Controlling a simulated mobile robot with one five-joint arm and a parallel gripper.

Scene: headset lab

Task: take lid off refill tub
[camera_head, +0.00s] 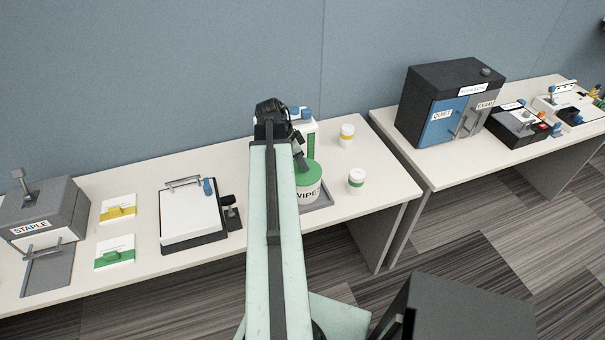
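A white tub (308,194) lettered "WIPE", with a green lid (308,175), stands upright on a grey tray (322,205). The lid sits on top of the tub. My gripper (300,163) is at the lid's back left edge, pointing down. I cannot tell whether it touches the lid or whether its fingers are open. My arm hides the left side of the tub and tray. Two small white tubs stand to the right, one with a yellow band (347,136) and one with a green band (356,182).
A white box with green and blue parts (309,131) stands close behind the tub. A dark cabinet (452,100) stands on the separate right table.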

